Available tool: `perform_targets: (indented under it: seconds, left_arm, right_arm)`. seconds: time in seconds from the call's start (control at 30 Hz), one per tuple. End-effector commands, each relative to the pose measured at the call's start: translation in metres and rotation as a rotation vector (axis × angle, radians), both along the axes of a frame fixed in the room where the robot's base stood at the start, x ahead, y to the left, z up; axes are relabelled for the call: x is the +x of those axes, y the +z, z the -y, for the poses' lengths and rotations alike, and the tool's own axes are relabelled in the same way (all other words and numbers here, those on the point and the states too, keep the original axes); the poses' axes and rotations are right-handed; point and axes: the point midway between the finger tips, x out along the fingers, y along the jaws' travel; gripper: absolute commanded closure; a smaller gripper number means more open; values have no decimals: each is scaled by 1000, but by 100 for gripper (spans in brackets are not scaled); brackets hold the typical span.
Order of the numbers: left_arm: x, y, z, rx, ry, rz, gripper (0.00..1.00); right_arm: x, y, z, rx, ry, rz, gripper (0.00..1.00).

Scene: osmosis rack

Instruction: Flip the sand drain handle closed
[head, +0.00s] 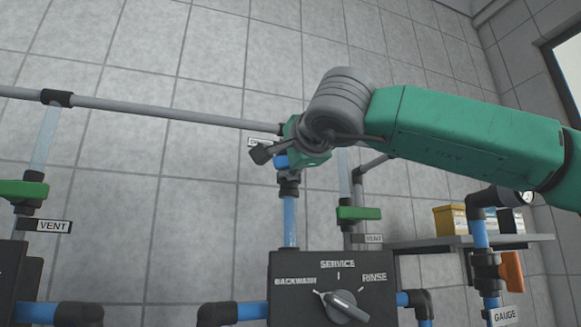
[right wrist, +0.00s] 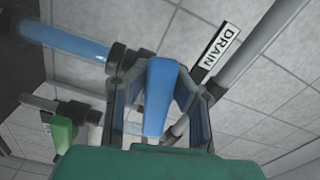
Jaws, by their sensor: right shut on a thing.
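The blue drain handle (right wrist: 158,95) lies between the two fingers of my right gripper (right wrist: 160,105) in the right wrist view. The gripper is shut on it. In the head view my right gripper (head: 268,153) reaches in from the right to the valve above the blue pipe. Only a small piece of the blue handle (head: 281,162) shows there; the arm and gripper hide most of the valve. A DRAIN label (right wrist: 216,55) sits beside the grey pipe close to the handle. My left gripper is not in view.
A black control box (head: 335,290) with a rotary knob stands below. Green vent handles show at left (head: 24,190) and right of centre (head: 358,213). A grey pipe (head: 150,108) runs along the wall. An orange handle (head: 512,271) and a shelf with boxes (head: 451,220) are at right.

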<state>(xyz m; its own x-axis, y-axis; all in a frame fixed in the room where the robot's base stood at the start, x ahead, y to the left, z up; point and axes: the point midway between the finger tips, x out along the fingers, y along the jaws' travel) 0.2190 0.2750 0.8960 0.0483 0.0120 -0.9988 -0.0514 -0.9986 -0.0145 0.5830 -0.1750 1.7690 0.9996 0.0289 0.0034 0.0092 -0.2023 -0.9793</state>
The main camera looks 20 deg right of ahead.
Motion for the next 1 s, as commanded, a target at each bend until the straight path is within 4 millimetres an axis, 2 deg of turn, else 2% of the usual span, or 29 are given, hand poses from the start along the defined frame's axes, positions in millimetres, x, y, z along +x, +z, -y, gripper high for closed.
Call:
perform_targets:
  seconds: [0.03, 0.63, 0.67, 0.7, 1.0]
  left_arm:
    - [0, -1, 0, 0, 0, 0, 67]
    - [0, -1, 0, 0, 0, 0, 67]
    - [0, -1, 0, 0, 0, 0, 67]
    - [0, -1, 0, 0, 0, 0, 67]
    - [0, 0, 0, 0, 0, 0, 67]
  right_arm:
    - [0, -8, -9, -7, 14, -15, 100]
    - [0, -8, -9, -7, 14, -15, 100]
    - [0, -8, -9, -7, 15, -14, 71]
    - [0, -8, -9, -8, 14, -14, 58]
    - [1, -5, 2, 0, 8, -9, 58]
